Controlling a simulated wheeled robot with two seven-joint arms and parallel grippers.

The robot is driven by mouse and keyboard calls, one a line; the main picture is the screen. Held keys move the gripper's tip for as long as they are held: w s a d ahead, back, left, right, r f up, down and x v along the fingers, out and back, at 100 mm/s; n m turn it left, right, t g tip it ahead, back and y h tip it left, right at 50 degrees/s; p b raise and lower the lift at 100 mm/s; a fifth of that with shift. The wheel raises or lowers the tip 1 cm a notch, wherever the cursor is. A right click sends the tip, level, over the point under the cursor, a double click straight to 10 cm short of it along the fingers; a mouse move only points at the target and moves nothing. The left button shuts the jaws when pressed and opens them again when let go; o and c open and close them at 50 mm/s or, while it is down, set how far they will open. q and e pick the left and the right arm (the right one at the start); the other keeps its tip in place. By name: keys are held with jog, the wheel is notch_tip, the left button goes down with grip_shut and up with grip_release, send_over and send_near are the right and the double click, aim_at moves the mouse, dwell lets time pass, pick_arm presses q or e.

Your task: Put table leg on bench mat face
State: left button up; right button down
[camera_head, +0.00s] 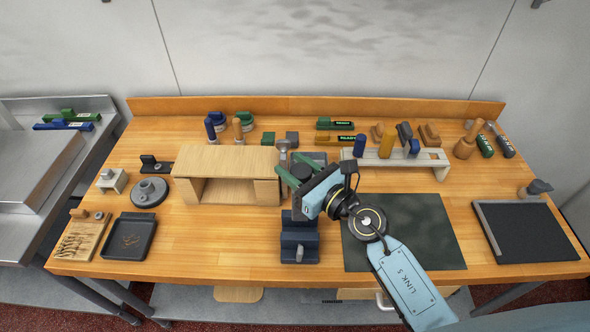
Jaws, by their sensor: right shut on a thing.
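My right gripper (298,178) is above the middle of the bench, its arm reaching in from the lower right. It is shut on a dark green, bar-like piece (287,177), which I take for the table leg; the gripper body hides part of it. The bench mat (440,222) is a flat dark green sheet near the front of the bench, right of the gripper. The held piece is left of the mat and not over it. My forearm covers part of the mat. My left gripper is not in view.
A dark blue vise-like block (299,245) stands below the gripper. A wooden stand (228,160) is to its left, and a pale rack (435,162) with tools is behind the mat. A dark tray (535,235) lies at right. The mat's visible surface is clear.

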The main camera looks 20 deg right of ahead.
jog(key=shift+r, duration=0.1)
jog(key=shift+r, duration=2.5)
jog(key=shift+f, duration=0.1)
